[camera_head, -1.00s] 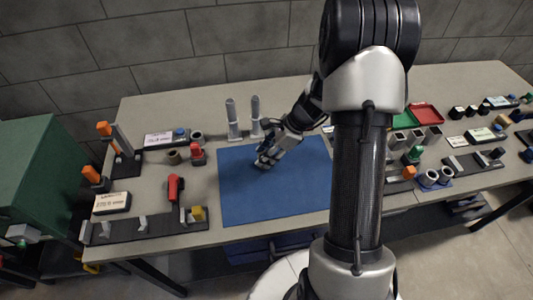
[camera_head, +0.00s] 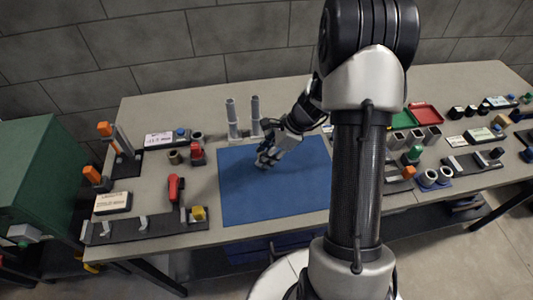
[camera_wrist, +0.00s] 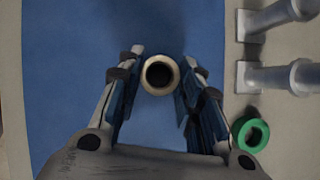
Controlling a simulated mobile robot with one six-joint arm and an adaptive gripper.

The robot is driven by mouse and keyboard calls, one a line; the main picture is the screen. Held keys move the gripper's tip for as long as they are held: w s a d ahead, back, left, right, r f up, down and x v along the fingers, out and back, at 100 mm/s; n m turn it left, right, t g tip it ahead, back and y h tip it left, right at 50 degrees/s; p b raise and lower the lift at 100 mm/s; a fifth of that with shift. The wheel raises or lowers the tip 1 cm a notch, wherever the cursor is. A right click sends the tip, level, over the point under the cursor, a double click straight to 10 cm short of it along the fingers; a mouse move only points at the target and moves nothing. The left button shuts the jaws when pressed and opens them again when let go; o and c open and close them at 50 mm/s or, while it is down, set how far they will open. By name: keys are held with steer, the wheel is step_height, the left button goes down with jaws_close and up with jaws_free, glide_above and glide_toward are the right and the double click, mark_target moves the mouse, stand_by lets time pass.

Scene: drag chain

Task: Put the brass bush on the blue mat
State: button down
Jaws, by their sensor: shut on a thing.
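The brass bush (camera_wrist: 159,75) is a short pale-gold ring with a dark bore, seen end-on between my fingertips in the wrist view. My gripper (camera_wrist: 160,68) is shut on it, over the blue mat (camera_wrist: 65,80). In the head view my gripper (camera_head: 264,161) is over the upper part of the blue mat (camera_head: 275,200), and the bush cannot be made out there. I cannot tell whether the bush touches the mat.
Two grey upright posts (camera_head: 231,115) stand just behind the mat. A green ring (camera_wrist: 252,135) lies beside the mat in the wrist view. A red-handled tool (camera_head: 174,188) and several fixtures stand to the left. The mat's lower part is clear.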

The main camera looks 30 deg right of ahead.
steer(key=shift+f+b, duration=0.4)
steer(key=shift+f, duration=0.2)
stand_by(0.3)
stand_by(0.5)
steer(key=c, duration=1)
jaws_free()
steer(key=shift+c, duration=0.2)
steer(key=v, duration=1.2)
steer(key=shift+r, duration=0.15)
